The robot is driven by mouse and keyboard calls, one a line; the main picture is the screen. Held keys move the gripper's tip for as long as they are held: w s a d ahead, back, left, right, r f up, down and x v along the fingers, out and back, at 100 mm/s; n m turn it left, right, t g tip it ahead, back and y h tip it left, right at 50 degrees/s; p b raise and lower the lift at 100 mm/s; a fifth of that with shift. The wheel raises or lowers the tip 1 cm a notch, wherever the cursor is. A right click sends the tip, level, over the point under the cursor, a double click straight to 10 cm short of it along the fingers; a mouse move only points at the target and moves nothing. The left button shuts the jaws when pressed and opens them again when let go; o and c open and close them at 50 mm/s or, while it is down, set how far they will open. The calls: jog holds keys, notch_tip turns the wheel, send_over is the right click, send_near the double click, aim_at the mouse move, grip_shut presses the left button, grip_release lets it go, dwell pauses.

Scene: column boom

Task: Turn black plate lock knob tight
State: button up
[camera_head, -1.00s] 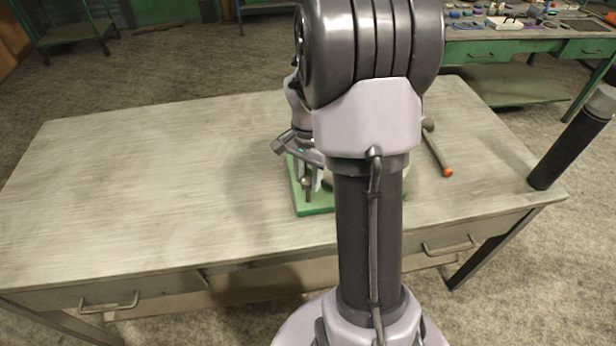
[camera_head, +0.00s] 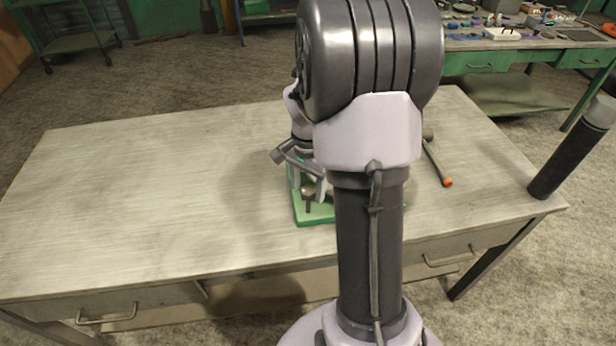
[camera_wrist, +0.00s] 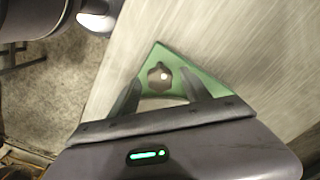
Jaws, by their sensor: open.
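A green plate (camera_head: 315,214) lies on the table, largely hidden behind my arm in the head view. A small dark brownish knob (camera_head: 308,191) stands on a short post at its left part. In the wrist view the knob (camera_wrist: 159,76) shows a bright spot on its top, above the green plate (camera_wrist: 190,67). My gripper (camera_wrist: 158,92) is open, with one finger to each side of the knob in the picture. The knob appears a little beyond the fingertips, and I cannot tell whether they touch it. In the head view my gripper (camera_head: 314,188) is close beside the knob.
A hammer with an orange handle end (camera_head: 447,182) lies right of my arm. A dark post with a grey top (camera_head: 570,150) stands at the table's right corner. The left half of the wooden table (camera_head: 140,200) is clear. A green workbench (camera_head: 500,60) with small items stands behind.

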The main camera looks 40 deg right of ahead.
notch_tip(320, 180, up, 17)
jog(key=p, duration=0.6)
